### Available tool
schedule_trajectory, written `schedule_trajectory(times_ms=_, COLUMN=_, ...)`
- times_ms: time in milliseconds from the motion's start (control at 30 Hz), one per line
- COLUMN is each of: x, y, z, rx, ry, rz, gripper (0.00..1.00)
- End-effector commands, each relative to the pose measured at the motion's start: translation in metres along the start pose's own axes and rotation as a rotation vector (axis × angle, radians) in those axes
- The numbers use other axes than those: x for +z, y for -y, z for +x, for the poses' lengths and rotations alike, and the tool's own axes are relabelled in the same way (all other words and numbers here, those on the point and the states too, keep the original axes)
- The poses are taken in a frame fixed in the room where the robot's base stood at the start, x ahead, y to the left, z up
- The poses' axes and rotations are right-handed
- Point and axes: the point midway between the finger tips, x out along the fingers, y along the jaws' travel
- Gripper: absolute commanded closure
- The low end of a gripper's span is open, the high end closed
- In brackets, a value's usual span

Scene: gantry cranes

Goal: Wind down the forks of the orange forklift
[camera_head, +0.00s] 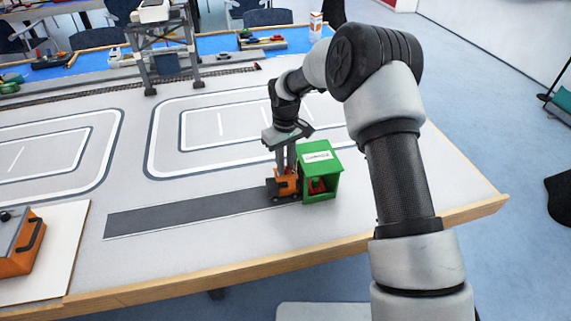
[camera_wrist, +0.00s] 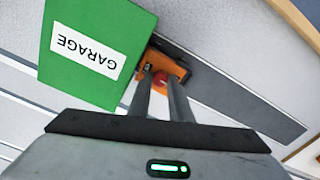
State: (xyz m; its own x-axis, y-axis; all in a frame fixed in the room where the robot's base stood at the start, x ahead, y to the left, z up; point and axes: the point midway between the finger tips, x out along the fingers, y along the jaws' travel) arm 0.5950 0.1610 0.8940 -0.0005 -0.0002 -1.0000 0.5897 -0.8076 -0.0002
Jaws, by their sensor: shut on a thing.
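The orange forklift (camera_head: 285,186) stands at the right end of a dark grey road strip, close against the left side of the green garage (camera_head: 320,159). My gripper (camera_head: 286,165) reaches down onto the forklift from above. In the wrist view the two fingers close on a small red knob (camera_wrist: 160,78) on top of the orange body (camera_wrist: 176,67). The forks and mast are hidden from me, so I cannot tell the fork height. The garage roof with its GARAGE label also shows in the wrist view (camera_wrist: 112,78).
A red object (camera_head: 317,186) sits inside the open front of the garage. The road strip (camera_head: 190,213) left of the forklift is clear. An orange box with a black handle (camera_head: 20,252) is at the far left. A grey gantry crane (camera_head: 165,62) stands at the back.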

Motion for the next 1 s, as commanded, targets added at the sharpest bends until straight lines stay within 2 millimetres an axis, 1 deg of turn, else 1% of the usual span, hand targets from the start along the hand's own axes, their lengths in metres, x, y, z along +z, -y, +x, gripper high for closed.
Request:
schedule_trajectory(times_ms=33, x=0.0, y=0.0, z=-0.001, rx=0.0, ry=-0.001, rz=0.0, gripper=0.8)
schedule_trajectory(times_ms=133, x=0.0, y=0.0, z=-0.001, rx=0.0, ry=-0.001, rz=0.001, gripper=0.63)
schedule_trajectory(times_ms=433, x=0.0, y=0.0, z=-0.001, rx=0.0, ry=-0.001, rz=0.002, gripper=0.62)
schedule_trajectory(times_ms=567, x=-0.001, y=0.0, z=-0.01, rx=0.001, ry=-0.002, rz=0.002, gripper=0.62)
schedule_trajectory(times_ms=667, x=-0.001, y=-0.001, z=-0.027, rx=0.002, ry=-0.004, rz=0.001, gripper=0.62)
schedule_trajectory(times_ms=1000, x=-0.002, y=-0.001, z=-0.11, rx=0.002, ry=-0.006, rz=0.002, gripper=0.62)
